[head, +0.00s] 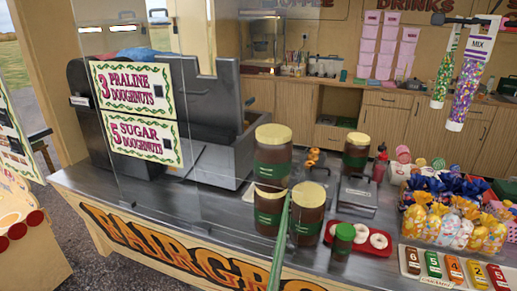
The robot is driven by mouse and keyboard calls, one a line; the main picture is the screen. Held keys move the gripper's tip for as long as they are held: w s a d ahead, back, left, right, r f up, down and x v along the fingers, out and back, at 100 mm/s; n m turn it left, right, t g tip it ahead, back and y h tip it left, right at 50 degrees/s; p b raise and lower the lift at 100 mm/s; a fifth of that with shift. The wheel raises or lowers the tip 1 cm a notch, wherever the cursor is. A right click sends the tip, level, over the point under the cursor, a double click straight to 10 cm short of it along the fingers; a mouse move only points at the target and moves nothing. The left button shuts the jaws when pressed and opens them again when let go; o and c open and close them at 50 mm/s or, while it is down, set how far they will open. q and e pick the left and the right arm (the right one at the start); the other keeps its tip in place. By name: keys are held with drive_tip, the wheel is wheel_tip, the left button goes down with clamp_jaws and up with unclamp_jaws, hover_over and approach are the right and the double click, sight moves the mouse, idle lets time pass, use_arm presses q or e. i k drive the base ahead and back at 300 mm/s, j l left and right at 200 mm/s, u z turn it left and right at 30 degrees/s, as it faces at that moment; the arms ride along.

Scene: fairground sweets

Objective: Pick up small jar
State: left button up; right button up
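A small jar (341,249) with a green lid and a dark body stands upright at the front of the counter (225,225). It is at the left end of a red tray (352,226) with white ring doughnuts (380,240). I cannot tell whether it stands on the tray or just in front of it. Larger brown jars with cream lids and green labels stand to its left and behind it, including one close by (307,220) and one further back (356,150). Neither of my grippers is in view.
A clear glass screen with a green edge (281,240) stands left of the small jar. Bagged sweets (440,225) and coloured number tiles (452,270) lie to the right. A red bottle (380,165) stands behind. Sweet tubes (464,90) hang at upper right.

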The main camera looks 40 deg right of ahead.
sight(340, 251)
drive_tip(key=l+z, duration=0.2)
drive_tip(key=z, duration=0.15)
drive_tip(key=l+z, duration=0.2)
drive_tip(key=z, duration=0.15)
drive_tip(key=l+z, duration=0.2)
drive_tip(key=z, duration=0.15)
